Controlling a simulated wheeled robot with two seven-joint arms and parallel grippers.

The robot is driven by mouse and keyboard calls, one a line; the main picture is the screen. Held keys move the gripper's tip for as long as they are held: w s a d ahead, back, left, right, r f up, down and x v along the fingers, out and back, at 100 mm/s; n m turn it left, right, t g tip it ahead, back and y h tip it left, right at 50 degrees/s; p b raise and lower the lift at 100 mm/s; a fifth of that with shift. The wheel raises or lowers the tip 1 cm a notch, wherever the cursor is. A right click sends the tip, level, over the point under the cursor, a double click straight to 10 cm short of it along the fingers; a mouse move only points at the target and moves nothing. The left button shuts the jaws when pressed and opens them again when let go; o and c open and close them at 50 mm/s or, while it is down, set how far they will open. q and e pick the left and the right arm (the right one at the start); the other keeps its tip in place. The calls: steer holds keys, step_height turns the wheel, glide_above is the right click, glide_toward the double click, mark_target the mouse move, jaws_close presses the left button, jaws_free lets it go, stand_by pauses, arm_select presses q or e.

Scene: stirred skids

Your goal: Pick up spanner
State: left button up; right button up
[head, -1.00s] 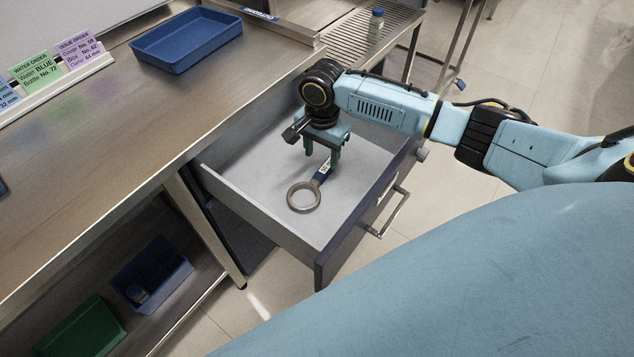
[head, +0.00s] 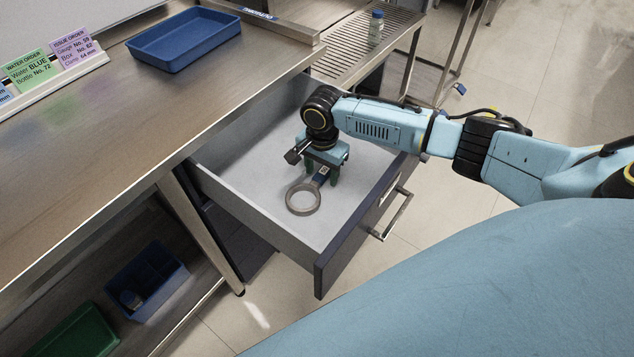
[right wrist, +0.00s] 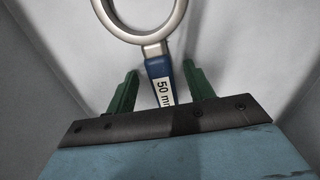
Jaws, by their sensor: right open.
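The spanner (head: 303,212) lies in the open drawer, with a grey ring end and a blue handle. In the right wrist view the spanner (right wrist: 157,67) has a white label reading "50 mm" on its handle. My right gripper (head: 321,179) is low in the drawer, above the handle. Its green fingers are open, one on each side of the handle, with a gap to both in the right wrist view (right wrist: 160,85). The far end of the handle is hidden under the gripper. My left gripper is not in view.
The drawer's front panel (head: 365,230) and side walls stand close around the gripper. A steel worktop (head: 130,130) on the left bears a blue tray (head: 185,40) and card holder. A bottle (head: 375,28) stands on a slatted rack behind.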

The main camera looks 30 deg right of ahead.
steer(key=c, duration=1.1)
jaws_close()
steer(key=shift+r, duration=0.2)
